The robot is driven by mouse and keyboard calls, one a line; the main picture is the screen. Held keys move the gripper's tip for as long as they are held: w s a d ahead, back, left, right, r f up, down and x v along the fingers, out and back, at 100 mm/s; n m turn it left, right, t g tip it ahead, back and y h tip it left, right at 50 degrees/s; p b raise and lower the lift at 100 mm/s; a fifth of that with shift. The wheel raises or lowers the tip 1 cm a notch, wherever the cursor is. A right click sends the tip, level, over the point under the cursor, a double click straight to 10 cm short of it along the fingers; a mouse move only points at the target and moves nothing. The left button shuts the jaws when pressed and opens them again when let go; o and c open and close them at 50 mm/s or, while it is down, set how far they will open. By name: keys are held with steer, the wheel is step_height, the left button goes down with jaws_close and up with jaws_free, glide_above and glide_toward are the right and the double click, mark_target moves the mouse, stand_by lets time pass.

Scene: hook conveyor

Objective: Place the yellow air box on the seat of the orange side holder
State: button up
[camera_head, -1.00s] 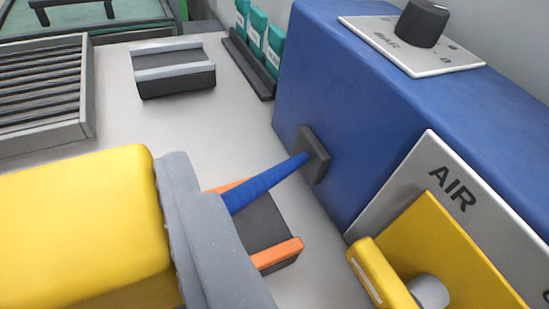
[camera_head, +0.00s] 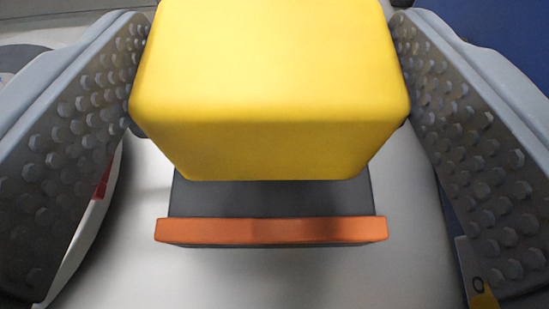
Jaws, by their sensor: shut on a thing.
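The yellow air box (camera_head: 270,75) is in the upper middle of the camera view, between the two studded grey fingers of my gripper (camera_head: 268,70). The gripper is shut on it, with one finger at each side. The orange side holder (camera_head: 270,231) is below the box in the picture. Its orange front rail and part of its dark seat (camera_head: 270,198) show, and the box hides the rest. The box lines up roughly with the seat from left to right. I cannot tell whether it touches the seat or is above it.
A pale grey surface (camera_head: 270,280) around the holder is clear at the front. A blue housing (camera_head: 490,35) stands at the upper right. A small yellow and grey part (camera_head: 482,290) shows at the lower right. A red and white thing (camera_head: 100,195) is partly hidden behind the left finger.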

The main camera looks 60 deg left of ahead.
mark_target(270, 168)
steer(key=shift+f, duration=1.85)
steer(key=o, duration=1.1)
steer(key=shift+f+b, duration=0.1)
steer(key=shift+b, duration=0.2)
steer(key=b+v, duration=0.2)
steer(key=v, duration=1)
